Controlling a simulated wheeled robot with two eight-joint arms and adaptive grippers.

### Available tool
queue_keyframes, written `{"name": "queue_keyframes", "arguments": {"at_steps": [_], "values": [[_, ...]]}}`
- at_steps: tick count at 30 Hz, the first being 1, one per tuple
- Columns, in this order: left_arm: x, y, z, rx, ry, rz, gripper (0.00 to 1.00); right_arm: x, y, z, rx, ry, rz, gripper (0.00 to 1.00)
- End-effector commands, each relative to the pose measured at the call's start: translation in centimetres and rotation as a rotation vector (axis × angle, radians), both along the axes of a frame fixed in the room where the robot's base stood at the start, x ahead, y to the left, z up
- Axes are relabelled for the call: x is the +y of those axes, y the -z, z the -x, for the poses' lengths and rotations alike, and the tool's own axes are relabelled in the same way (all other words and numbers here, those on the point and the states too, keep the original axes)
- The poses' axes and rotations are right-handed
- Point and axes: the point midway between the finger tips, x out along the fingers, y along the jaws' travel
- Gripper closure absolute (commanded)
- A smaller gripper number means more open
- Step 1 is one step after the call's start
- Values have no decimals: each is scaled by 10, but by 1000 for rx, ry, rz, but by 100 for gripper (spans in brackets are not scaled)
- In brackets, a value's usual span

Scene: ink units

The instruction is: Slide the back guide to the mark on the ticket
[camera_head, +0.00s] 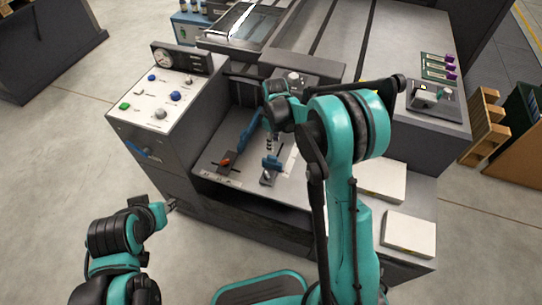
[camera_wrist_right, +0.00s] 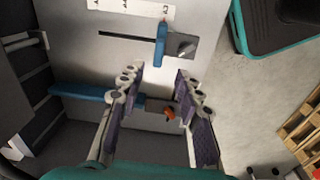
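A long blue guide bar (camera_head: 250,130) lies on the grey feed tray, with an orange-red knob (camera_head: 226,162) near its front end. A shorter blue guide (camera_head: 271,162) stands on a grey block to its right. In the right wrist view, this shorter guide (camera_wrist_right: 160,45) sits at a dark slot below a white label (camera_wrist_right: 130,14) with small size marks. My left gripper (camera_head: 172,204) is off the machine's front left. I cannot identify a ticket or which guide is the back one.
A control panel (camera_head: 157,105) with buttons and a gauge stands left of the tray. White paper stacks (camera_head: 382,181) and (camera_head: 409,232) lie to the right. Wooden crates (camera_head: 485,125) stand far right. Floor at the front left is clear.

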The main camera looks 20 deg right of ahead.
Motion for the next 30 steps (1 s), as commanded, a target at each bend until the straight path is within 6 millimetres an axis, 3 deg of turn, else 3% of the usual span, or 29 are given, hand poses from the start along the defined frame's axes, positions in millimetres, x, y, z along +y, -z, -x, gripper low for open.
{"name": "queue_keyframes", "arguments": {"at_steps": [3, 8, 21, 30], "values": [[0, -5, 0, 0, 0, 0, 66, 0, 23, -9, 36, -55, 2, 66], [0, -4, 0, 0, 0, 0, 66, 0, 39, -13, 55, -86, 3, 66], [0, 21, 0, 0, 0, 0, 66, 0, 104, -13, 55, -86, 3, 66], [0, 24, 0, 0, 0, 0, 66, 0, 114, -12, 54, -86, 2, 66]]}}
